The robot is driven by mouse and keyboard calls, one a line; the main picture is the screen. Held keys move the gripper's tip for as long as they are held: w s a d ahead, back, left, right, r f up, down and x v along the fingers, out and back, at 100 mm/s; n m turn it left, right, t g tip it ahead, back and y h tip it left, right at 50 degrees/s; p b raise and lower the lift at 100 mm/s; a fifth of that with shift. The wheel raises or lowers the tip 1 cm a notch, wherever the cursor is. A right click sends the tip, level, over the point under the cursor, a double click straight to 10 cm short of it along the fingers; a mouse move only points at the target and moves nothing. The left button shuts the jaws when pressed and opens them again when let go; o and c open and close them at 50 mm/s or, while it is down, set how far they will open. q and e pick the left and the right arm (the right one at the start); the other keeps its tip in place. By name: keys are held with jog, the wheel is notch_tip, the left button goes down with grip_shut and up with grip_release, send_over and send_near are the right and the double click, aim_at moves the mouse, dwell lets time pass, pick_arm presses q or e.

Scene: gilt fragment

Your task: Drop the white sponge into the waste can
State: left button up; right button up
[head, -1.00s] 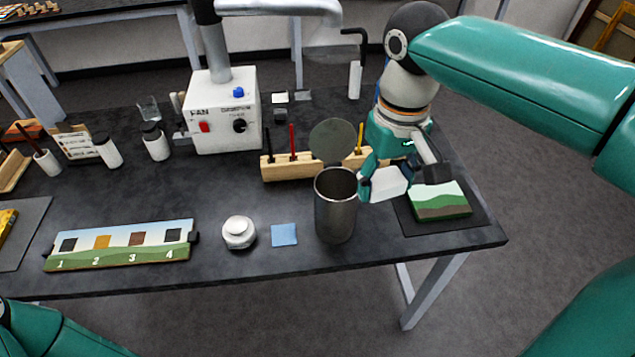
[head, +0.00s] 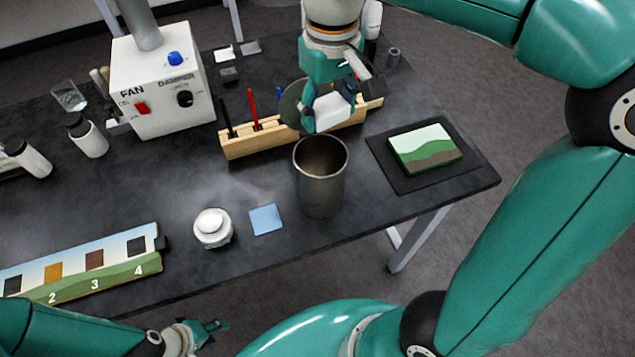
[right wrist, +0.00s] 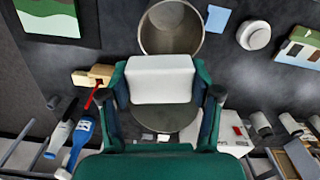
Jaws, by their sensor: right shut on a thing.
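The white sponge (head: 333,113) is held between the fingers of my right gripper (head: 331,106), just behind the waste can's mouth in the head view. The waste can (head: 320,190) is a grey metal cylinder standing upright near the table's front edge. Its round lid (head: 290,104) stands open at the back, partly hidden by my gripper. In the right wrist view the sponge (right wrist: 160,80) overlaps the lid (right wrist: 165,119), and the can's open mouth (right wrist: 170,30) lies beyond it. My left gripper (head: 212,333) is low at the bottom, in front of the table; its opening is unclear.
A wooden rack (head: 250,142) with pens stands behind the can. A blue square (head: 266,219) and a white jar (head: 213,228) lie left of it. A painted block (head: 424,147) on a dark mat is to the right. A fan box (head: 160,85) stands at back left.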

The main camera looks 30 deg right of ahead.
jog(key=shift+s+f+b, duration=0.1)
jog(key=shift+f+b, duration=0.8)
jog(key=shift+f, duration=0.4)
jog(key=o, duration=1.4)
notch_tip(320, 180, up, 12)
jog(key=shift+f, duration=0.15)
